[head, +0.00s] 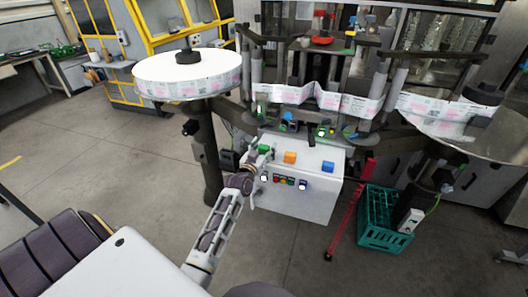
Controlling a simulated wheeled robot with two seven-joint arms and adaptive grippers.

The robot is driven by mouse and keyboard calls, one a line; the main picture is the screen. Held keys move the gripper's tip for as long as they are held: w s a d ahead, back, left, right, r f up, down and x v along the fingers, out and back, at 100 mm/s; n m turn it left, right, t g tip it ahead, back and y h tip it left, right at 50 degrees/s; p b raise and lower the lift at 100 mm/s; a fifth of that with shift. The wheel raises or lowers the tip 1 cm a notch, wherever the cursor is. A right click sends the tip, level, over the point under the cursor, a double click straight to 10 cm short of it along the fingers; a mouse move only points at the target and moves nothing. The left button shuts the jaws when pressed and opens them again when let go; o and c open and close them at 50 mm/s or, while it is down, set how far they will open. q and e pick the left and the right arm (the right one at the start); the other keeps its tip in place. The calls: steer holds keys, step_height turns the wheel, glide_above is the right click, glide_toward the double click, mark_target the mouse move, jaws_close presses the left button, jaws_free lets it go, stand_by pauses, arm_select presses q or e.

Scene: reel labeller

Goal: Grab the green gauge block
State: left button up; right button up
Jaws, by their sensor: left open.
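The green gauge block (264,149) sits near the left end of the top of a white control box (310,150) in the head view. An orange block (290,157) and a blue block (327,166) stand to its right on the same top. My left gripper (257,157) is open at the box's left front edge, close beside the green block. It partly covers the block's lower left side. I cannot tell whether the fingers touch it. My right gripper is not in view.
Coloured buttons (284,181) line the box's front. Behind stands the labeller with a label web (320,98) and a large reel (188,72) at left. A red post (350,208) and a green crate (386,237) stand right of the box. Floor at left is clear.

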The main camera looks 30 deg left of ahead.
mark_target(264, 146)
arm_select(q)
steer(key=c, duration=1.1)
steer(key=shift+r, duration=0.1)
steer(key=shift+c, duration=0.2)
steer(key=shift+r, duration=4.9)
